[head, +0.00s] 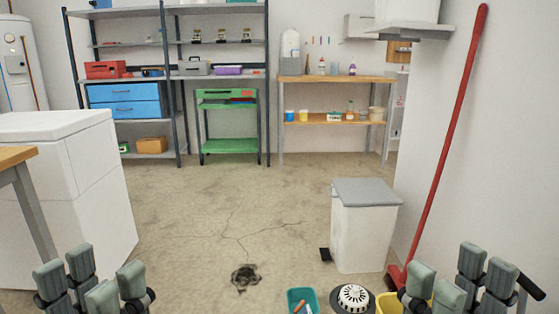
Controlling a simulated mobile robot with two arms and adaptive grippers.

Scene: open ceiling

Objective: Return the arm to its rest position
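My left gripper (92,274) is at the bottom left of the head view. Its grey-green fingers point up and stand apart, with nothing seen between them. My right gripper (459,274) is at the bottom right, also with its fingers apart and nothing seen in them. The lower parts of both grippers and most of both arms are out of view below the picture edge.
A white washer-like cabinet (75,170) stands left, beside a wooden table (17,156). A white bin (362,235) and red-handled broom (446,140) stand right. A teal container (293,297), round vented device (352,298) and yellow bucket (386,302) are low centre-right. The central floor is mostly clear.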

